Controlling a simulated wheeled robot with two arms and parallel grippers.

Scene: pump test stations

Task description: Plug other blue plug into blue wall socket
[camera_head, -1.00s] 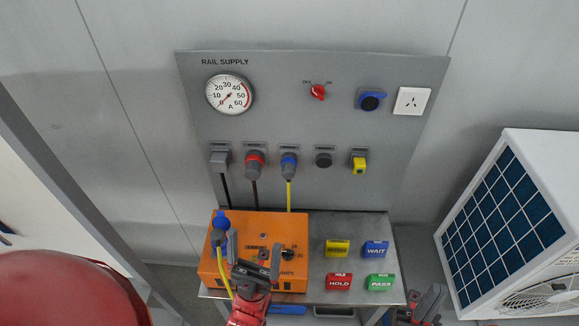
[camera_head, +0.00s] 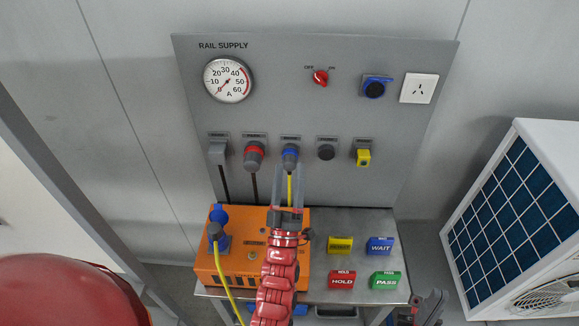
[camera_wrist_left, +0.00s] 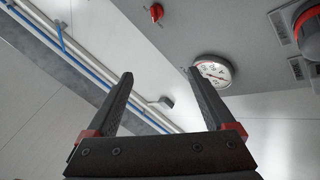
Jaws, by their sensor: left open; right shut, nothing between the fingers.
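On the grey wall panel (camera_head: 300,190), a grey and blue plug (camera_head: 290,155) with a yellow cable sits in the lower row. Another grey and blue plug (camera_head: 217,240) with a yellow cable is at the left of the orange box (camera_head: 207,268), below a blue cap (camera_head: 218,213). My right gripper (camera_head: 436,296) is shut at lower right.
A red plug (camera_head: 254,155) is left of the row plug. A gauge (camera_head: 228,80), red switch (camera_head: 321,77) and white outlet (camera_head: 419,88) are above. Labelled blocks stand on the metal shelf (camera_head: 385,222). A white solar-panelled unit (camera_head: 520,220) is right.

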